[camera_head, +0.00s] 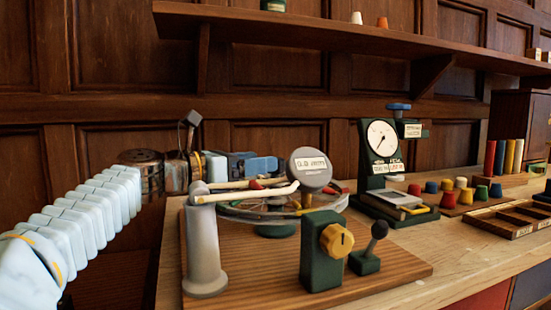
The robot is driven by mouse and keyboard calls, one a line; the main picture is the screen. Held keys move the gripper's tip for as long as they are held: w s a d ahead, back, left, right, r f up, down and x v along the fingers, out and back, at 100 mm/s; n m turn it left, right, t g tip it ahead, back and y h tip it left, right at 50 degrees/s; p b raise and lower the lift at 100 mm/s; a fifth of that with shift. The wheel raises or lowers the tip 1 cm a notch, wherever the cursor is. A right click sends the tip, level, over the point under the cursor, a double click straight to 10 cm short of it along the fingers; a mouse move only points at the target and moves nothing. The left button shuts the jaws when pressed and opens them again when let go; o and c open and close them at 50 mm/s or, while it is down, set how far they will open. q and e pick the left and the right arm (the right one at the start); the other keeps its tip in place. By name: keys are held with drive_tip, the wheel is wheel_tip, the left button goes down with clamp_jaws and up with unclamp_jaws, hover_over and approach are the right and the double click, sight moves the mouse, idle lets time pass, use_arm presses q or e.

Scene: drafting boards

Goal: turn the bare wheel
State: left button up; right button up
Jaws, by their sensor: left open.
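A clear round wheel (262,209) lies flat on a dark green foot on the wooden board. A pale bent rod from a grey post (204,245) crosses over it, and small coloured pieces show around it. A grey round disc (310,168) with a white label stands at its back right. A green block (326,252) with a yellow knob (336,241) stands at the front. My left gripper (258,165) reaches in from the left, behind and above the wheel's far left side. It is open, and its blue fingers appear apart from the wheel. My right gripper does not show.
A small lever with a dark ball (379,231) stands right of the green block. A dial gauge stand (371,176) is behind it. Coloured pegs (448,184) and a wooden tray (508,219) are at the right. A shelf (330,33) overhangs the back.

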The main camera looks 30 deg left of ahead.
use_arm(q)
drive_tip(key=x, duration=0.5)
drive_tip(key=shift+w+d+p, duration=0.1)
drive_tip(key=shift+w+p, duration=0.1)
drive_tip(key=shift+p, duration=0.1)
clamp_jaws()
